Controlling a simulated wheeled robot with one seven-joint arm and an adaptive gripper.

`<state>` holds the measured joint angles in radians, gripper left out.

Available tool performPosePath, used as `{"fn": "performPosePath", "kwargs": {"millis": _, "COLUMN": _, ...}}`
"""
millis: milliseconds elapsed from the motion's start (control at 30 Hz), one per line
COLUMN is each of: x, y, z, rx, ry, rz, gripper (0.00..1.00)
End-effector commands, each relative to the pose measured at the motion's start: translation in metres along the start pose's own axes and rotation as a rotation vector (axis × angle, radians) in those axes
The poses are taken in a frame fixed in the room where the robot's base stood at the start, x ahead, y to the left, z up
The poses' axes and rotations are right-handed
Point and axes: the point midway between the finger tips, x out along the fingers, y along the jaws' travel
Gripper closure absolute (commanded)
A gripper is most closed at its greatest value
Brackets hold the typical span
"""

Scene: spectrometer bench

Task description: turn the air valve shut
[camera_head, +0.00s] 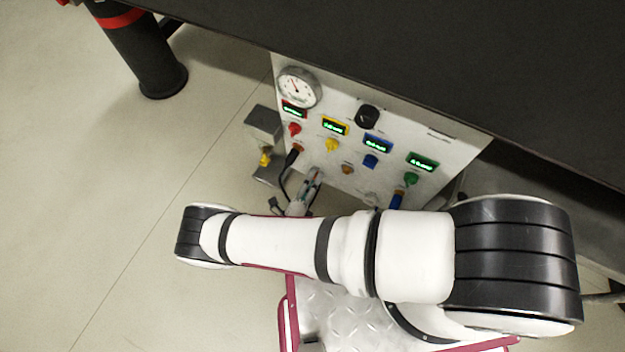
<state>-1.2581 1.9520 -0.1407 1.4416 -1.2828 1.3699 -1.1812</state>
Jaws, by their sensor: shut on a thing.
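My gripper (313,179) is at the lower front of a pale panel (450,151), left of its middle, below the yellow knob (332,145). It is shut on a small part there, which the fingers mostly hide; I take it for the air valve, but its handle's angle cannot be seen. A black fitting (292,156) with a cable stands just left of the gripper. A brown knob (347,169) is just to its right. The panel also carries red (294,129), blue (370,161) and green (411,179) knobs under lit displays too small to read.
A round gauge (298,87) and a black knob (367,117) sit higher on the panel. A blue fitting (397,197) is at lower right. A grey box (263,123) stands left. The dark bench top (400,50) overhangs the panel. Floor (90,190) at left is clear.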

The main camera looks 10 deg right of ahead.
Motion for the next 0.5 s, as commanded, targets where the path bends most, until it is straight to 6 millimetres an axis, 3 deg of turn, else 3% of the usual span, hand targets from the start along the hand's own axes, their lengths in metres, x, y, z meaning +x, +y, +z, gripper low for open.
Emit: {"fn": "performPosePath", "kwargs": {"millis": 500, "x": 0.0000, "y": 0.0006, "z": 0.0011, "rx": -0.148, "ry": -0.001, "rz": 0.003, "gripper": 1.00}}
